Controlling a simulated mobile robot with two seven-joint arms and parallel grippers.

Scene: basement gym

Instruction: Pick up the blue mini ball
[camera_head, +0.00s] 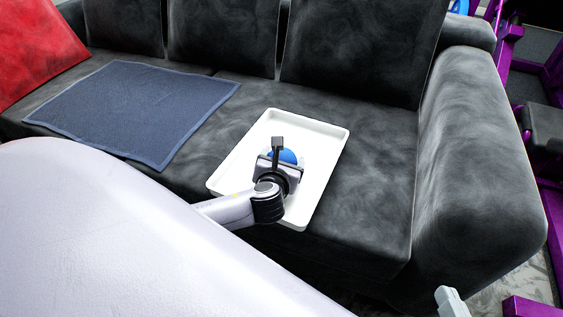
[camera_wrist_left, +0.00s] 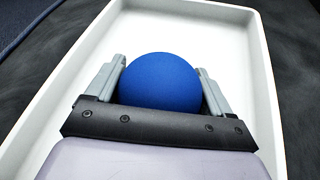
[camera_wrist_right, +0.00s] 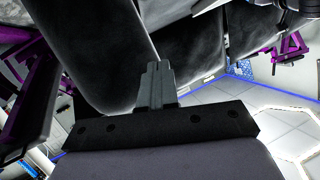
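The blue mini ball (camera_head: 285,155) is in the white tray area on the sofa, partly hidden by my left gripper. My left gripper (camera_head: 278,157) is over the tray in the head view. In the left wrist view the ball (camera_wrist_left: 161,82) sits between the two grey fingers of this gripper (camera_wrist_left: 160,72), which are spread wide, one on each side. I cannot tell whether they touch it. In the right wrist view my right gripper (camera_wrist_right: 155,68) has its fingers together, with nothing between them.
The white tray (camera_head: 329,130) lies on the dark sofa seat (camera_head: 375,175). A blue-grey cloth (camera_head: 130,105) lies to its left and a red cushion (camera_head: 35,40) is at the far left. The sofa armrest (camera_head: 475,165) rises on the right.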

